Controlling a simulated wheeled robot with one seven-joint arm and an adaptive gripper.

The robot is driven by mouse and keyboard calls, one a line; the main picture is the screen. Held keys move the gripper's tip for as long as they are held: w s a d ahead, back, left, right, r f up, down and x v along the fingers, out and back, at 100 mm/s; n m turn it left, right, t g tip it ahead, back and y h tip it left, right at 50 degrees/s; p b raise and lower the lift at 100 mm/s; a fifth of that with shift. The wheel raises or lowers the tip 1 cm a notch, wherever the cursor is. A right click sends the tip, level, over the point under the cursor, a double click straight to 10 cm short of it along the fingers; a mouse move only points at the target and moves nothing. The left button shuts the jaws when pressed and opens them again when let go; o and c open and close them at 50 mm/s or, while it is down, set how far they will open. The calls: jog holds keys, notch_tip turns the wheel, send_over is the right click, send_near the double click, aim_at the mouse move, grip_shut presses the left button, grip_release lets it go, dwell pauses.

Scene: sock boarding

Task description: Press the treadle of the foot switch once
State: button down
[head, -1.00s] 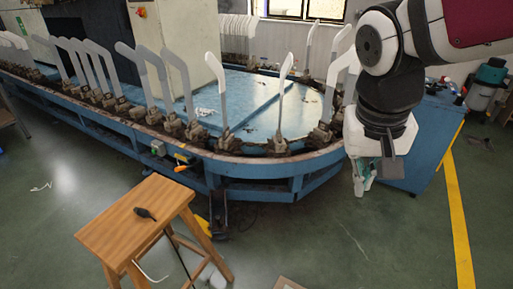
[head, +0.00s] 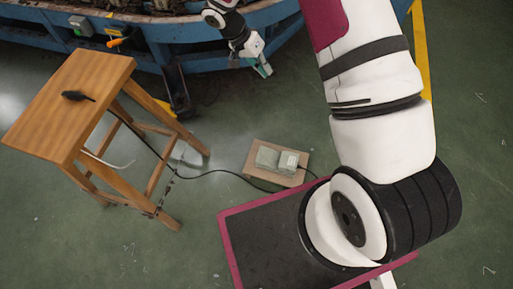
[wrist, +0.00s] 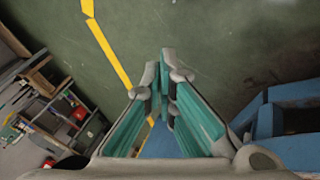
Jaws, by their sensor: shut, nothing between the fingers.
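The foot switch (head: 267,157) is a small pale grey-green unit on a brown board on the floor, in the middle of the head view. It shows two blocks side by side; I cannot tell clearly which part is the treadle. A black cable leads from it. My gripper (head: 264,70) is beyond the switch in the head view, near the machine's edge, above the floor and apart from the switch. In the wrist view my gripper (wrist: 163,62) has its teal-padded fingertips together, with nothing between them. The foot switch is not visible in the wrist view.
A wooden stool (head: 85,80) stands left of the switch, with a black tool (head: 77,96) on its seat. The cable crosses the floor between them. The blue machine (head: 190,40) runs along the back. Floor between machine and switch looks clear.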

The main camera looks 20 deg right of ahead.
notch_tip(320, 180, down, 18)
jog(key=a+m+b, duration=0.1)
jog(key=m+b, duration=0.1)
jog(key=b, duration=0.1)
jog(key=m+g+b, duration=0.1)
jog(key=m+b, duration=0.1)
jog(key=b, duration=0.1)
send_over(265, 152)
jog(key=a, duration=0.2)
notch_tip(265, 152, down, 19)
jog(key=shift+d+r+h, duration=0.15)
jog(key=shift+d+h, duration=0.1)
jog(key=shift+h, duration=0.15)
jog(key=shift+b, duration=0.3)
jog(key=f+b, duration=0.2)
jog(key=f, duration=0.1)
jog(key=f+b, duration=0.2)
jog(key=b, duration=0.1)
jog(key=w+a+f+b, duration=0.1)
jog(key=f+b, duration=0.1)
jog(key=f, duration=0.1)
jog(key=shift+a+f, duration=0.1)
jog(key=shift+f, duration=0.25)
jog(key=shift+b, duration=0.3)
jog(key=shift+f+b, duration=0.35)
jog(key=shift+f, duration=0.05)
